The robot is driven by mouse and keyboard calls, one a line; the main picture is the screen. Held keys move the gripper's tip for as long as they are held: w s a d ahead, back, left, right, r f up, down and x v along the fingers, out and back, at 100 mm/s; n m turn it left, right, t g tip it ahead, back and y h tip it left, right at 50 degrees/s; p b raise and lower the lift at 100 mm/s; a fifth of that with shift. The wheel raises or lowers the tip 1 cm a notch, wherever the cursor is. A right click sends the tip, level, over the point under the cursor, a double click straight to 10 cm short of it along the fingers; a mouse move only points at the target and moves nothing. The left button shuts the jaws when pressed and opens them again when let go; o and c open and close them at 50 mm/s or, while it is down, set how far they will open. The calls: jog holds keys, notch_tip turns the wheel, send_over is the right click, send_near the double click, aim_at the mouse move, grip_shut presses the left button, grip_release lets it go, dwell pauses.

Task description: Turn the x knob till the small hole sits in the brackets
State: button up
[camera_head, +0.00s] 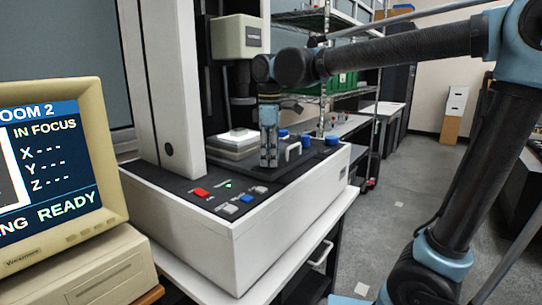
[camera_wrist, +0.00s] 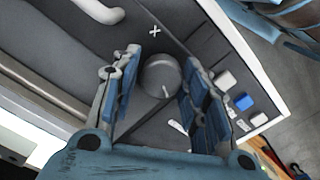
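The x knob (camera_wrist: 162,76) is a dark grey round knob on the black control panel, with a white X printed beside it in the wrist view. My gripper (camera_wrist: 160,68) has one blue-grey finger on each side of the knob. Gaps show between the knob and both fingers, so it looks open. In the head view my gripper (camera_head: 268,163) points down at the panel and hides the knob. The monitor screen (camera_head: 45,165) reads IN FOCUS and READY, with dashes for X, Y and Z. Its picture is cut off at the left edge, so I cannot see the small hole or brackets.
Red (camera_head: 201,192) and blue (camera_head: 246,198) buttons sit on the panel near its front corner. A white handle (camera_head: 293,149) and blue-topped knobs (camera_head: 331,141) stand behind my gripper. The stage (camera_head: 232,146) lies under the measuring head (camera_head: 240,37).

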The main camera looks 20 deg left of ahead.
aim_at(270, 156)
jog(key=shift+o, duration=0.6)
jog(key=shift+r, duration=0.1)
notch_tip(270, 156, up, 12)
dwell(0.4)
jog(key=w+d+f+m, duration=0.3)
jog(key=d+f+m, duration=0.3)
jog(key=d, duration=0.5)
jog(key=w+d+f+m, duration=0.3)
jog(key=d+f, duration=0.5)
jog(key=d, duration=0.4)
jog(key=s+d+f+m+t, duration=0.1)
jog(key=s+d+f+m, duration=0.3)
jog(key=d+f, duration=0.5)
jog(key=s+d+f+m+t, duration=0.1)
jog(key=s+d+f+m, duration=0.4)
jog(key=d+f, duration=0.4)
notch_tip(270, 156, down, 3)
jog(key=shift+s+f+m, duration=0.1)
jog(key=shift+s+m, duration=0.15)
jog(key=shift+m, duration=0.65)
